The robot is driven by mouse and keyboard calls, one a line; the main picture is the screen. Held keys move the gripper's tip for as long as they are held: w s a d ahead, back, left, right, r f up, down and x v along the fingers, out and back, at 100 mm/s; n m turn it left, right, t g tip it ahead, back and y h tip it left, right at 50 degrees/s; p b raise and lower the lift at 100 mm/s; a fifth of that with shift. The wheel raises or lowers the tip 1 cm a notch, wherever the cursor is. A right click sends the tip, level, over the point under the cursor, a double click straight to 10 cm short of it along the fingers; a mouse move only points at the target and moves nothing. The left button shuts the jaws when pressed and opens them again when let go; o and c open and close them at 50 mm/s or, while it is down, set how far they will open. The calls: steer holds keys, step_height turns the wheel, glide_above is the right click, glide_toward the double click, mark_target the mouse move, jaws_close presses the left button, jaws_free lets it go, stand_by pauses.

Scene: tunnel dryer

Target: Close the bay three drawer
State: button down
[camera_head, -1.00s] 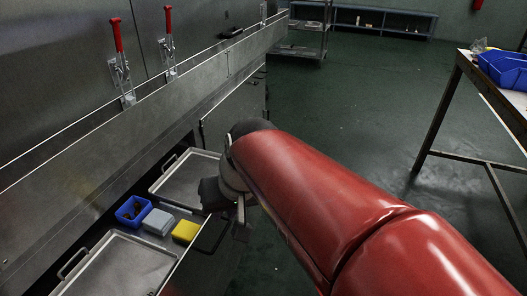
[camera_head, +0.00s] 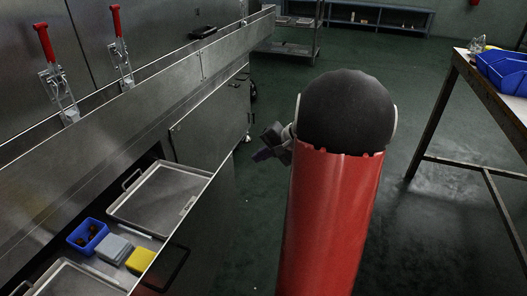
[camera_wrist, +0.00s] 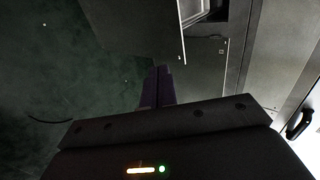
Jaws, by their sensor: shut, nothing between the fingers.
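An open metal drawer (camera_head: 205,215) stands out from the dryer's side at lower left in the head view. It holds two metal trays, a blue bin (camera_head: 87,235), a grey box and a yellow box (camera_head: 140,260). A dark handle (camera_head: 176,268) is on its outer front. No bay number is readable. My gripper (camera_head: 268,150) is beyond the drawer's far corner, out over the floor, apart from the handle. In the wrist view its fingers (camera_wrist: 158,73) are together and empty; a grey panel and part of a tray (camera_wrist: 208,8) lie ahead.
Red-handled clamps (camera_head: 45,42) line the dryer's upper face. A metal rack cart (camera_head: 290,38) stands at the back. A table with blue bins (camera_head: 502,70) is at right. The green floor between is clear.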

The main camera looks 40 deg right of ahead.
mark_target(227, 165)
steer(key=shift+w+a+f, duration=0.65)
steer(key=shift+w+a, duration=0.1)
steer(key=shift+w, duration=0.4)
steer(key=shift+w+a+f, duration=0.65)
steer(key=shift+w+a, duration=0.15)
steer(key=shift+w, duration=0.3)
steer(key=shift+w+a+f, duration=0.65)
steer(key=shift+w+a, duration=0.1)
steer(key=shift+w, duration=0.4)
steer(key=w+a, duration=0.4)
steer(key=w, duration=0.2)
steer(key=w+a, duration=0.4)
steer(key=w, duration=0.2)
steer(key=w+a+p, duration=0.1)
steer(key=w+a, duration=0.4)
steer(key=w, duration=0.2)
steer(key=shift+d, duration=0.1)
